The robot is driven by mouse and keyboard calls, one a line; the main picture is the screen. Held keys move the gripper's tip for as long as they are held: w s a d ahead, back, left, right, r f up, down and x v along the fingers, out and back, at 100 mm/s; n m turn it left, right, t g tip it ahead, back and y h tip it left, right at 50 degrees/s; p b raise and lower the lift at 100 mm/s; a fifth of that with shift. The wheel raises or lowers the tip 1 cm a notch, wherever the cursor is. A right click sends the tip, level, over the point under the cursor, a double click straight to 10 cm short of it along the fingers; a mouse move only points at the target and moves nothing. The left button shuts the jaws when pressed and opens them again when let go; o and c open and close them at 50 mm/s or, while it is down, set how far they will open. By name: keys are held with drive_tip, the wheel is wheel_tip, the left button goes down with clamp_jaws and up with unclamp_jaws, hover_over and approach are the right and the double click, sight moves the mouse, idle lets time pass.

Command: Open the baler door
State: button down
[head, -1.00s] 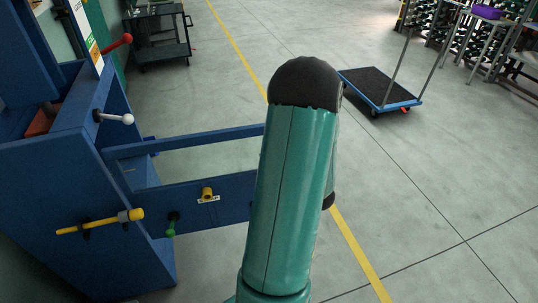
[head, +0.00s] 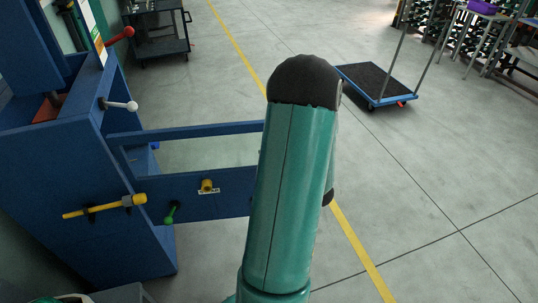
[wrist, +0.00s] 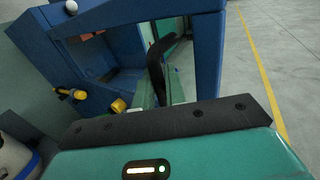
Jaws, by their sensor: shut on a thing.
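The blue baler (head: 60,190) stands at the left. Its blue door frame (head: 212,199) reaches right from the body, with floor showing through its upper gap. My green arm covers the frame's right end and hides my gripper in the head view. In the wrist view, the door frame (wrist: 208,50) rises close ahead. A dark curved finger of my gripper (wrist: 160,75) shows against its opening. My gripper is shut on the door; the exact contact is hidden.
A flat blue trolley (head: 378,82) and a dark cart (head: 157,30) stand behind.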

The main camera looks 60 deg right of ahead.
drive_tip(key=shift+w, duration=0.1)
drive_tip(key=c, duration=1.6)
unclamp_jaws()
drive_tip(key=shift+o, duration=0.2)
drive_tip(key=v, duration=1.4)
drive_tip(key=shift+d, duration=0.1)
